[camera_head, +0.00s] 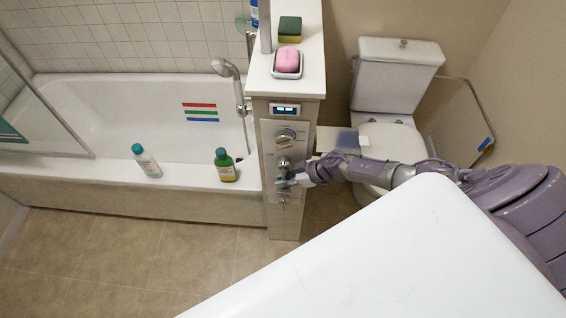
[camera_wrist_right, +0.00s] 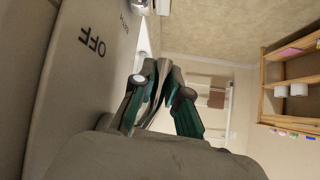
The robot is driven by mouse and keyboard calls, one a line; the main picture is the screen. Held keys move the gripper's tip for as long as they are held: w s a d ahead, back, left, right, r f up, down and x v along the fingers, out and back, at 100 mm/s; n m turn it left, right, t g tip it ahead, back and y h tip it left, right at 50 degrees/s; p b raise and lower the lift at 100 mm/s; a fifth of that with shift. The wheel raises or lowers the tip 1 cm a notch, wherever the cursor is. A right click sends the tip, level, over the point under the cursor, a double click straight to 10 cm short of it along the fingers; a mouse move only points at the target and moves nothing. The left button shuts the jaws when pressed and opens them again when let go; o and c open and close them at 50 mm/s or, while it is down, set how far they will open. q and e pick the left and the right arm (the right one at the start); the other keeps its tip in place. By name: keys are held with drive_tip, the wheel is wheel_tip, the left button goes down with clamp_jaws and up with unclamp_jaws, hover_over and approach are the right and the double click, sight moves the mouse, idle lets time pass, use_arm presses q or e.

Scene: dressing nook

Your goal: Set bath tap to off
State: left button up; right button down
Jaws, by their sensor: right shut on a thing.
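The tap panel (camera_head: 268,150) is on the end of the partition wall beside the bathtub, with metal controls one above another. My right gripper (camera_head: 285,181) is at this panel, just below the middle round knob (camera_head: 284,162). In the right wrist view my right gripper (camera_wrist_right: 162,75) is shut on a grey lever-like piece (camera_wrist_right: 157,92), which I take to be the bath tap's handle. The fingers hide much of it. The OFF label (camera_wrist_right: 92,41) shows on the panel to the left, with a smaller label farther up. My left gripper is not in view.
The bathtub (camera_head: 75,110) is left of the partition; a white-grey bottle (camera_head: 148,163) and a green bottle (camera_head: 226,168) stand on its rim. Pink soap (camera_head: 287,60) and a sponge (camera_head: 290,28) sit on the partition top. A toilet (camera_head: 390,85) stands right.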

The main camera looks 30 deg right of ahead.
drive_tip(key=shift+d, duration=0.1)
drive_tip(key=c, duration=1.2)
unclamp_jaws()
drive_tip(key=shift+o, duration=0.2)
drive_tip(key=v, duration=1.2)
